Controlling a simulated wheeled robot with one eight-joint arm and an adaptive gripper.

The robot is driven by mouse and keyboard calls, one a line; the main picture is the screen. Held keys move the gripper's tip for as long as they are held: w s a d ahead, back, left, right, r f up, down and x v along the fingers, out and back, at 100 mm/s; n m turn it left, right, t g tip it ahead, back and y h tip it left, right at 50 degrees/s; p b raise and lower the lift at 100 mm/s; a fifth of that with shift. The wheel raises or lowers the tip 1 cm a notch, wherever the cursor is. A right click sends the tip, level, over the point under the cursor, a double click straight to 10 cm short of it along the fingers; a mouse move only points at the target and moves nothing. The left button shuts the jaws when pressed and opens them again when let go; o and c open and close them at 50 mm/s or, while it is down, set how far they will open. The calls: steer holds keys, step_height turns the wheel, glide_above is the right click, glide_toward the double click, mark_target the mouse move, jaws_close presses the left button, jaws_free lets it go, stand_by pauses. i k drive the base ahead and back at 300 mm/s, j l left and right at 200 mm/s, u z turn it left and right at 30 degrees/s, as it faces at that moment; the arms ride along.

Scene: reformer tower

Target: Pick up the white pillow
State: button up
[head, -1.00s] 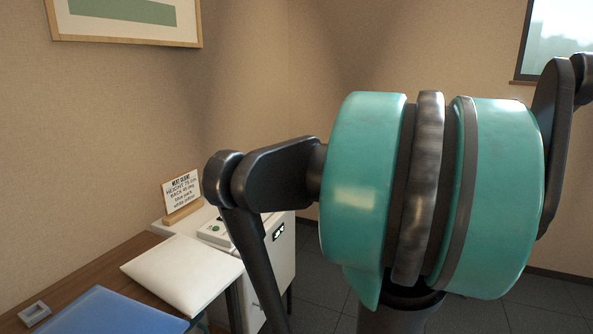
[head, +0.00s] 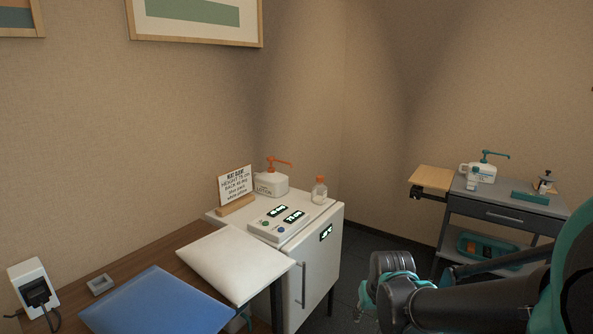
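The white pillow (head: 237,262) lies flat on the wooden table, at its right end beside the white cabinet. Nothing covers it. A blue pillow or pad (head: 158,303) lies just in front of it, to the left. My arm comes in from the lower right edge. Its dark end with teal parts (head: 385,290), which seems to be my gripper, is to the right of the cabinet, well apart from the white pillow. Its fingers are not clear enough to show whether they are open or shut, and I see nothing held there.
The white cabinet (head: 316,277) carries a sign (head: 235,189), a control box (head: 279,228), a pump bottle (head: 271,181) and a small orange-capped bottle (head: 319,191). A grey dish (head: 100,284) and a socket box (head: 34,287) are at left. A grey cart (head: 507,205) stands far right.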

mark_target(238, 264)
steer(key=u, duration=1.25)
